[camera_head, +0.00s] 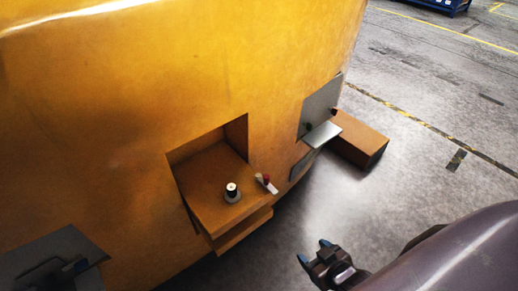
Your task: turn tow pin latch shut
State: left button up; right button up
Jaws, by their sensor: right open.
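The tow pin (232,191), with a pale top, dark body and grey collar, stands upright on the shelf of a recess in the yellow casting (110,110). Right of it, at the shelf's edge, is the small latch (267,184), a pale lever with a red part; its exact angle is too small to judge. My right gripper (314,251) is below and right of the latch, over the floor, apart from the casting. It is open and empty, with its fingertips toward the upper left. My left gripper does not show.
A grey plate with a step (322,134) juts from the casting's right side, near a brown block (360,140). Another dark plate (45,255) is at lower left. The floor (430,130) at right is mostly clear. A blue container (445,4) is far off.

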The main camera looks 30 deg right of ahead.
aim_at(266, 180)
jog(key=z, duration=0.85)
